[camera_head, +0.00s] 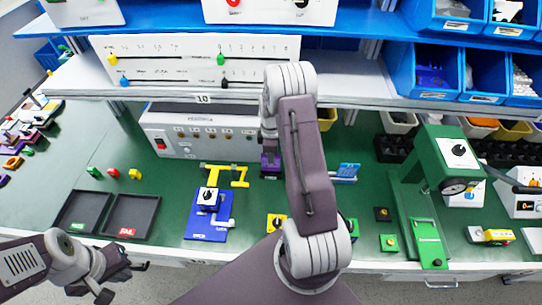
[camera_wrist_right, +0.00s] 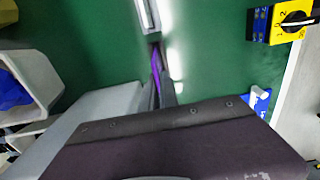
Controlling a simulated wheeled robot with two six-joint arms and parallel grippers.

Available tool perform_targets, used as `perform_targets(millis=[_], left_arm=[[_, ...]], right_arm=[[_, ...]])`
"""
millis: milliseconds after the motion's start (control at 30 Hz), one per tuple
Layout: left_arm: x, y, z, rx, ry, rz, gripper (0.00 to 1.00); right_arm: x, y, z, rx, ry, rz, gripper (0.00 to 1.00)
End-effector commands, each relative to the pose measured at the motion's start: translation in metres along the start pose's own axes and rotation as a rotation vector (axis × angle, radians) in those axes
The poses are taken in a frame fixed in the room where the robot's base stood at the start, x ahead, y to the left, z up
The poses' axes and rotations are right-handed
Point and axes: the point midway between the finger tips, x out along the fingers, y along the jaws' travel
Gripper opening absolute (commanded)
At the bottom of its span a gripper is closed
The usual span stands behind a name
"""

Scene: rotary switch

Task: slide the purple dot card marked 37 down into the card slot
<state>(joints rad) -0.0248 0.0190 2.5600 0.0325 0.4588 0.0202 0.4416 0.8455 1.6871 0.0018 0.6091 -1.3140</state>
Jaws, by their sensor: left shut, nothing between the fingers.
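My right gripper (camera_head: 270,163) reaches down at the back middle of the green bench, below the shelf. In the right wrist view its fingers (camera_wrist_right: 162,88) are close together around a thin purple strip (camera_wrist_right: 156,78), apparently the purple card seen edge-on. The purple also shows at the gripper in the head view (camera_head: 270,158). The number 37 and the dots cannot be read. A light grey narrow piece (camera_wrist_right: 147,16) lies just beyond the fingertips; I cannot tell whether it is the card slot. My left gripper (camera_head: 130,270) is shut and empty at the front left, off the bench.
A white control box (camera_head: 200,135) stands to the left of the right gripper. A yellow-and-blue fixture (camera_head: 208,200) stands in front of it. A blue piece (camera_head: 347,171) lies to its right. Black trays (camera_head: 130,215) are at left, a green press (camera_head: 440,150) at right. The shelf (camera_head: 345,92) hangs above.

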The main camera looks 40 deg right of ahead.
Motion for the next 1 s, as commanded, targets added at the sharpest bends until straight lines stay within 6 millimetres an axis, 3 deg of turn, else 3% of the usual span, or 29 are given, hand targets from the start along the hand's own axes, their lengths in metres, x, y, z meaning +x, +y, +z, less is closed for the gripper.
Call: perform_targets(millis=[1000], left_arm=[[0.008,0.0,0.001,0.0,0.0,0.0,0.0]], right_arm=[[0.015,0.0,0.0,0.0,0.0,0.001,0.0]])
